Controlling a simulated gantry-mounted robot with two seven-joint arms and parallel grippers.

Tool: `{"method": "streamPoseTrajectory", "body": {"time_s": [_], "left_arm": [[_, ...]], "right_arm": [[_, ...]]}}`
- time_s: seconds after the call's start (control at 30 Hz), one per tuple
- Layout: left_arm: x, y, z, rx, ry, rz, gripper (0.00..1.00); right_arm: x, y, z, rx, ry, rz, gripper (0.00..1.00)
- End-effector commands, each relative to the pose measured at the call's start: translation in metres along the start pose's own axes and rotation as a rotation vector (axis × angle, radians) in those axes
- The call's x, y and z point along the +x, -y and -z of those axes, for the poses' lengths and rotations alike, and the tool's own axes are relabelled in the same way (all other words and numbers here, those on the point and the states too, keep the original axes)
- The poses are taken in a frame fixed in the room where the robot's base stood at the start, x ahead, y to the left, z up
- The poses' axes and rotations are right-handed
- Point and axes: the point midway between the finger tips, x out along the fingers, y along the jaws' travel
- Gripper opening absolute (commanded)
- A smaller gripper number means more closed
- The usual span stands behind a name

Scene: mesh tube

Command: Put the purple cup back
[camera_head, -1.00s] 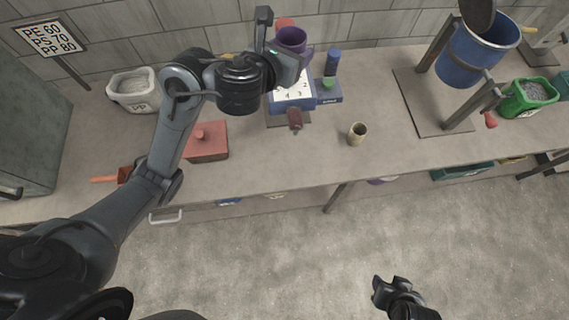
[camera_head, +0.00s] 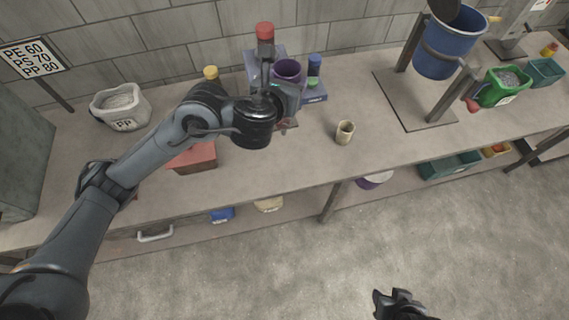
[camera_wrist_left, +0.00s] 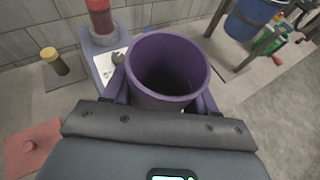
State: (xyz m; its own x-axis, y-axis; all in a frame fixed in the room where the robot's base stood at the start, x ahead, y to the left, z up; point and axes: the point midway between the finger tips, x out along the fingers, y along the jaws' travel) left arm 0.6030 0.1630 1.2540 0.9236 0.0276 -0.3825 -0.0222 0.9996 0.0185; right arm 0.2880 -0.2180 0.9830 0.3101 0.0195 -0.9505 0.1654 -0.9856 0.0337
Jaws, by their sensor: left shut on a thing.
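The purple cup (camera_head: 289,70) is held upright by my left gripper (camera_head: 283,92), in front of the blue-grey device on the bench. In the left wrist view the empty purple cup (camera_wrist_left: 168,68) sits between the two fingers, its open top facing the camera. I cannot tell whether its bottom touches anything. My right gripper (camera_head: 398,303) is at the bottom edge of the head view, away from the bench; its jaws are too unclear to read.
The blue-grey device (camera_head: 252,65) carries a red-capped cylinder (camera_head: 265,42) close behind the cup. A blue cylinder (camera_head: 314,66) stands to the right. A small beige cup (camera_head: 344,132), red block (camera_head: 195,158) and yellow-capped bottle (camera_head: 211,74) are on the bench. A blue bucket (camera_head: 446,50) hangs at right.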

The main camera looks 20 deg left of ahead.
Motion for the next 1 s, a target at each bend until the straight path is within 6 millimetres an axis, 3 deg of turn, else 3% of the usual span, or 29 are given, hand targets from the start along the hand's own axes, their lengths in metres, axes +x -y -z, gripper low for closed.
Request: {"method": "streamPoseTrajectory", "body": {"time_s": [0.03, 0.3, 0.5, 0.7, 1.0], "left_arm": [[0.014, 0.009, 0.016, 0.002, 0.005, -0.009, 0.26], [0.084, 0.068, 0.093, -0.043, 0.003, -0.102, 0.26], [0.134, 0.091, 0.15, -0.101, -0.001, -0.227, 0.26], [0.175, 0.092, 0.189, -0.159, -0.004, -0.363, 0.26], [0.206, 0.076, 0.208, -0.219, -0.005, -0.5, 0.26]], "right_arm": [[0.02, 0.001, -0.007, 0.0, 0.002, 0.0, 0.43], [0.091, 0.003, -0.032, -0.001, 0.007, 0.0, 0.43], [0.143, 0.005, -0.049, -0.001, 0.008, -0.001, 0.43], [0.186, 0.006, -0.063, -0.001, 0.008, -0.001, 0.43], [0.218, 0.007, -0.073, -0.001, 0.007, -0.001, 0.43]]}}
